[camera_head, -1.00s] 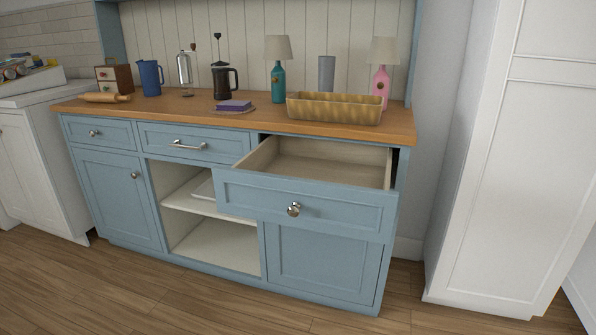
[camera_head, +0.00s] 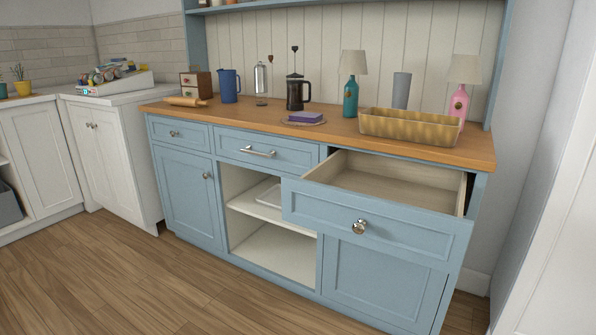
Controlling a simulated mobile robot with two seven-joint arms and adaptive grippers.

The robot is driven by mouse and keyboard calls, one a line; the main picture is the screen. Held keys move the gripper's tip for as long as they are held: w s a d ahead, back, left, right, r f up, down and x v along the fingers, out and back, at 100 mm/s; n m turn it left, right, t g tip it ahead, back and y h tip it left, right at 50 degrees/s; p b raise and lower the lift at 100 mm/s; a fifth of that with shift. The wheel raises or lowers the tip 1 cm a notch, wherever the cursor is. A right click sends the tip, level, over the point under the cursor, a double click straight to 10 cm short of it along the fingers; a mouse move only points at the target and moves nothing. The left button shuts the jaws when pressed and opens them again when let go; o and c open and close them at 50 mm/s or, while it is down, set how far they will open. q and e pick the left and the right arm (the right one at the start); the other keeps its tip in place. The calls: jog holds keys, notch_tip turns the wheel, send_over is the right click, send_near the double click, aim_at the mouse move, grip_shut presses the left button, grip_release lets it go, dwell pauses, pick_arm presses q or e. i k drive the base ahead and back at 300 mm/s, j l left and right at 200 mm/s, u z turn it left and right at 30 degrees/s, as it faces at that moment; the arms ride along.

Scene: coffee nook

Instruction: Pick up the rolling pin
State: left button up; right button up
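The rolling pin (camera_head: 186,101) is light wood and lies on the left end of the wooden countertop (camera_head: 330,133), in front of a small wooden drawer box (camera_head: 196,84). Nothing covers it from this view. Neither of my grippers shows in the head view.
The right drawer (camera_head: 376,212) of the blue cabinet is pulled out and looks empty. A blue pitcher (camera_head: 229,86), a French press (camera_head: 296,92), a purple block on a plate (camera_head: 305,118) and a long basket (camera_head: 409,129) stand on the counter. The wooden floor (camera_head: 150,285) in front is clear.

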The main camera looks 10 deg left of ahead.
aim_at(173, 101)
jog(key=i+j+u, duration=0.15)
jog(key=i+u, duration=0.3)
jog(key=i+j+u, duration=0.15)
jog(key=i+u, duration=1.15)
jog(key=i+j+z, duration=0.1)
jog(key=i, duration=0.35)
jog(key=i+j+z, duration=0.15)
jog(key=i, duration=0.25)
jog(key=i+j+z, duration=0.1)
jog(key=i, duration=0.35)
jog(key=j, duration=0.05)
